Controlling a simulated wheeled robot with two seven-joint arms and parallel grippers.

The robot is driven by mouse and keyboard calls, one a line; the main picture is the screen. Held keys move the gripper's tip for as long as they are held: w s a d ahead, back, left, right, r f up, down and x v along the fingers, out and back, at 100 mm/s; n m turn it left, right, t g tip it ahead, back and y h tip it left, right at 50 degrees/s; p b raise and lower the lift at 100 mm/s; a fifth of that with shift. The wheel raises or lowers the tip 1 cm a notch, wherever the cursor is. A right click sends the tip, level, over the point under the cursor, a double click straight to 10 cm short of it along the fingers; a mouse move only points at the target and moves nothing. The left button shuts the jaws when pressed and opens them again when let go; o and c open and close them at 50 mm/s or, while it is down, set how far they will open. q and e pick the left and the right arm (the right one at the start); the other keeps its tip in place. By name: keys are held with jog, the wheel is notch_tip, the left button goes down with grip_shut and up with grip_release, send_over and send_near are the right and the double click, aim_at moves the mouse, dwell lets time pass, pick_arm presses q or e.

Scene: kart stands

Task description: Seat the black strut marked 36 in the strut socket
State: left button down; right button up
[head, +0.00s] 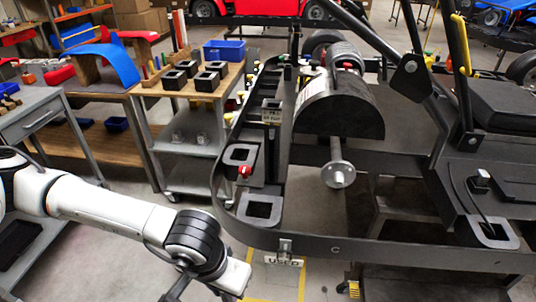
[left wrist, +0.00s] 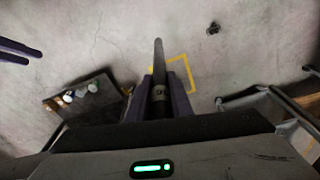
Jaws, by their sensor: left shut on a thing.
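My left gripper (left wrist: 161,80) is shut on a black strut (left wrist: 159,65) in the left wrist view. The strut stands out between the two dark fingers; a small pale mark shows on it but is too small to read. In the head view my left arm comes in low from the left, and its hand is at the bottom edge, in front of the kart frame's near corner. That frame carries square-holed seats: one at its near corner (head: 262,209), one behind it (head: 240,155) and one at the right (head: 494,232). I cannot tell which is the strut socket.
A cart (head: 155,92) at the back left holds several black square-holed blocks and a blue bin (head: 224,50). A grey workbench (head: 40,115) stands at the left. The kart's black frame rail (head: 335,250) crosses the front right. Floor between is open.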

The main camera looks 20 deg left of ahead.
pick_arm(q)
jog(key=shift+w+r, duration=0.1)
jog(key=shift+r, duration=0.15)
